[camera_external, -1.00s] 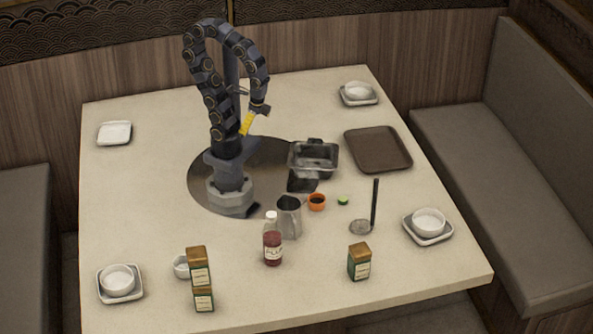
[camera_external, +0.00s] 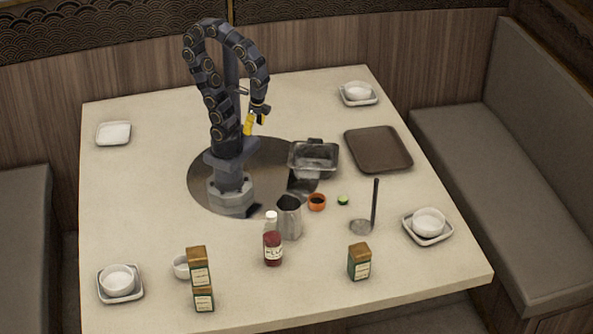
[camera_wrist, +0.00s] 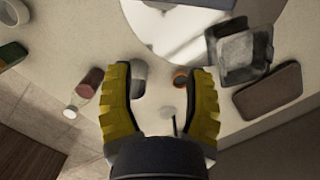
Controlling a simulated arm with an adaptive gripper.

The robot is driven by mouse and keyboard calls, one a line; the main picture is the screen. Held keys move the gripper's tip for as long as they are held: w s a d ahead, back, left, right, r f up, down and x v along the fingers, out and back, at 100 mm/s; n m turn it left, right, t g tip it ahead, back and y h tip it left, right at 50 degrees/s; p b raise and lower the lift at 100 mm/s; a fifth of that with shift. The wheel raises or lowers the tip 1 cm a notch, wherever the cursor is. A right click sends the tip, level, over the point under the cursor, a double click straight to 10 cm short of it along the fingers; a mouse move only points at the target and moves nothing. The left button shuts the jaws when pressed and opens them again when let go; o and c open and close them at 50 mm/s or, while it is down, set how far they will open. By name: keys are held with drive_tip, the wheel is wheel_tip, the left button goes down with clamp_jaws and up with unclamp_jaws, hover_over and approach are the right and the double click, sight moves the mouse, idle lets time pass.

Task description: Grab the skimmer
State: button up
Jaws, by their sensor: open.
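The skimmer (camera_external: 375,206) stands toward the right side of the table, its dark handle upright and its round grey head (camera_external: 361,227) low at the tabletop. In the wrist view the skimmer (camera_wrist: 167,113) shows small between the yellow fingers, well beyond them, with its dark handle partly visible. My gripper (camera_external: 253,123) is high above the table, far behind and left of the skimmer. In the wrist view my gripper (camera_wrist: 160,72) is open, with nothing between its fingers.
Near the skimmer are a metal pitcher (camera_external: 289,219), an orange cup (camera_external: 317,202), a small green item (camera_external: 343,201), a bottle (camera_external: 272,247), a box (camera_external: 359,263) and a white bowl (camera_external: 428,222). A metal container (camera_external: 325,163) and brown tray (camera_external: 379,160) lie behind.

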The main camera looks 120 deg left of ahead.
drive_tip(key=w+r+m, duration=0.2)
drive_tip(key=w+m, duration=0.1)
drive_tip(key=w, duration=0.6)
drive_tip(key=m+t, duration=0.2)
drive_tip(key=m, duration=0.8)
approach(375, 194)
drive_tip(key=a, duration=0.2)
drive_tip(key=f, duration=0.2)
drive_tip(key=shift+s+d+f, duration=0.25)
drive_tip(key=shift+f, duration=0.05)
drive_tip(key=shift+w+d+f, duration=0.1)
drive_tip(key=shift+d+f, duration=0.1)
drive_tip(key=shift+f, duration=1.15)
drive_tip(key=shift+w+d+f, duration=0.1)
drive_tip(key=shift+d+f, duration=0.05)
drive_tip(key=shift+f, duration=1.2)
clamp_jaws()
